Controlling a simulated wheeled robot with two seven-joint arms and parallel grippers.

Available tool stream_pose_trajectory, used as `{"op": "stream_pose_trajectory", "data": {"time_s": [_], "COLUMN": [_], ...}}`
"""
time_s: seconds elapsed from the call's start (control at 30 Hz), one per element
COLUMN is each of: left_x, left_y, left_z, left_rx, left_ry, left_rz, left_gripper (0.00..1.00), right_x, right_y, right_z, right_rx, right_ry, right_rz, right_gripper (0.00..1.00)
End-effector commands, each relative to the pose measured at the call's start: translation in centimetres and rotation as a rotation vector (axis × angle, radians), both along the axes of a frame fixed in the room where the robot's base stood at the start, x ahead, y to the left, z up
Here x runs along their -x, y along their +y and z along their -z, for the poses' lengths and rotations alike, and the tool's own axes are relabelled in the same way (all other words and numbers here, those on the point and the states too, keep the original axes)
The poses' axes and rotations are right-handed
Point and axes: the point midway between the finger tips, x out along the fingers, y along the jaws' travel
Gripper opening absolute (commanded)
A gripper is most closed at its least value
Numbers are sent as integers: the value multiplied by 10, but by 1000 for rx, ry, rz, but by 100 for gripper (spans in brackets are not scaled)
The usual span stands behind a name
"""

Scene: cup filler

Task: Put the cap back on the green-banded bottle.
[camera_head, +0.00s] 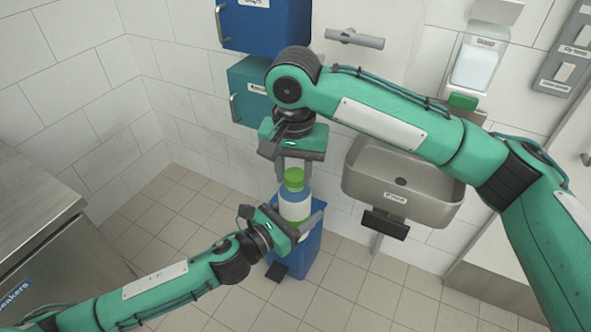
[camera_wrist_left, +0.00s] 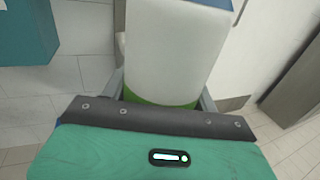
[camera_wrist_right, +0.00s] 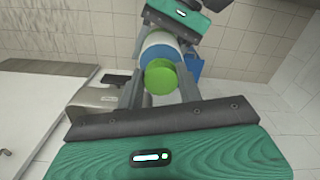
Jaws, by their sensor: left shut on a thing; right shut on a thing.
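The bottle (camera_head: 295,208) is white with a blue band at the top and a green band at the bottom. It stands roughly upright in mid-air in my left gripper (camera_head: 296,218), which is shut around its lower part. In the left wrist view the white body (camera_wrist_left: 170,55) fills the space between the fingers. The green cap (camera_head: 294,175) is at the bottle's top, between the fingers of my right gripper (camera_head: 294,172), which reaches down from above and is shut on it. The right wrist view shows the cap (camera_wrist_right: 160,79) over the bottle's top. I cannot tell whether it is seated.
A blue bin (camera_head: 305,255) stands on the floor below the bottle. A sink (camera_head: 400,178) is on the wall at right, with a soap dispenser (camera_head: 476,62) above. Blue and teal cabinets (camera_head: 262,25) hang behind. A metal counter (camera_head: 30,210) is at left.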

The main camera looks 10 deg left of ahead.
Motion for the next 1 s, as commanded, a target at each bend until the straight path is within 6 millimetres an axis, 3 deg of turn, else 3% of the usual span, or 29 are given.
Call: {"op": "stream_pose_trajectory", "data": {"time_s": [0.6, 0.8, 1.0], "left_x": [1, 1, 1], "left_y": [0, 0, 0], "left_z": [1, 1, 1], "left_rx": [-1, -1, -1], "left_ry": [1, 2, 2], "left_rz": [1, 1, 1], "left_gripper": [0, 0, 0], "right_x": [-4, -6, -6], "right_y": [7, 7, 7], "right_z": [0, 0, 0], "right_rx": [-4, -4, -4], "right_ry": [1, 0, -1], "right_rz": [1006, 1198, 1232], "right_gripper": [15, 15, 15]}}
